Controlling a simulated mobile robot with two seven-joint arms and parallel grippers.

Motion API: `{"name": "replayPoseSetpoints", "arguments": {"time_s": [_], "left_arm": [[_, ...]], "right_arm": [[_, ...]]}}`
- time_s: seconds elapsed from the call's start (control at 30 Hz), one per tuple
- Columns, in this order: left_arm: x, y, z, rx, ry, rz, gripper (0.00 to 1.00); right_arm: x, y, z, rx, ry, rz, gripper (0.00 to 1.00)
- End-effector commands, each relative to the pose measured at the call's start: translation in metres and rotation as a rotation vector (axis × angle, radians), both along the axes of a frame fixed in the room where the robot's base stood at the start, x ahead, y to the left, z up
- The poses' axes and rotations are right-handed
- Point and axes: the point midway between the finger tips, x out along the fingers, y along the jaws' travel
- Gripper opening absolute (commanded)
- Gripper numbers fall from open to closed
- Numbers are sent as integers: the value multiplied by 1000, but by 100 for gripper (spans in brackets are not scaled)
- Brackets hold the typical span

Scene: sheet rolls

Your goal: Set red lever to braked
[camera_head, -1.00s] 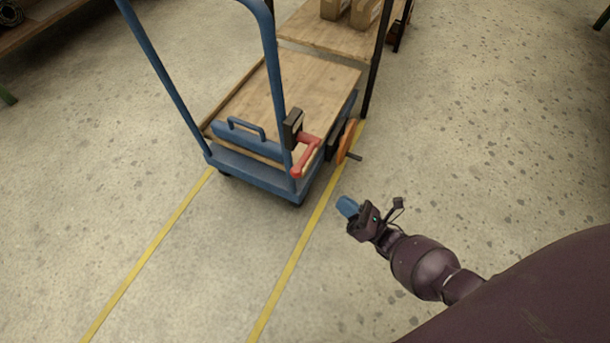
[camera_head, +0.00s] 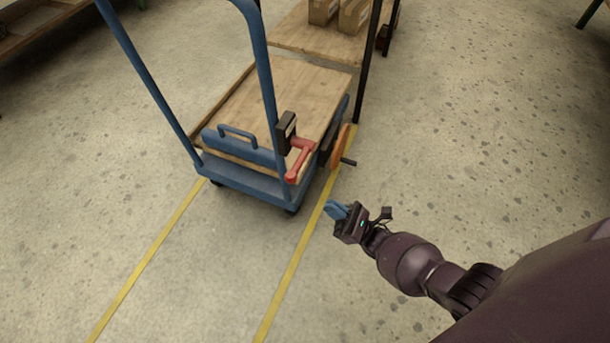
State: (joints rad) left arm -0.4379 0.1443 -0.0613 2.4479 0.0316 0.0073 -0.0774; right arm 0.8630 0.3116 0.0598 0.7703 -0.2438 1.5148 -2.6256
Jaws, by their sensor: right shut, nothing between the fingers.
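The red lever (camera_head: 299,161) is mounted at the near right corner of the blue cart (camera_head: 240,179), beside its upright. Its red arm slants down toward the front, below a black block (camera_head: 286,132). My right gripper (camera_head: 337,210) is in front of the cart, to the right of and lower in the picture than the lever. Its blue fingers are together with nothing between them, and it is apart from the lever. My left gripper is out of view.
An orange disc with a dark handle (camera_head: 338,147) sticks out at the cart's right side, near the lever. A second wooden deck (camera_head: 309,37) with boxes (camera_head: 338,13) stands behind. Yellow lines (camera_head: 289,274) mark the floor. Floor on the right is clear.

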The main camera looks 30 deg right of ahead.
Motion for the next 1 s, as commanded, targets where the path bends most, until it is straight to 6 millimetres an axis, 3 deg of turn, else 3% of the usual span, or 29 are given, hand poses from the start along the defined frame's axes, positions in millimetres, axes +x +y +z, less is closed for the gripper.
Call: {"name": "replayPoseSetpoints", "arguments": {"time_s": [0.5,0.73,1.0], "left_arm": [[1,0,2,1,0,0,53],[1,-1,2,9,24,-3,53],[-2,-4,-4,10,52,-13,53]], "right_arm": [[59,42,52,1,-3,1,0],[63,43,79,0,-4,1,0],[64,44,87,1,1,1,0]]}}
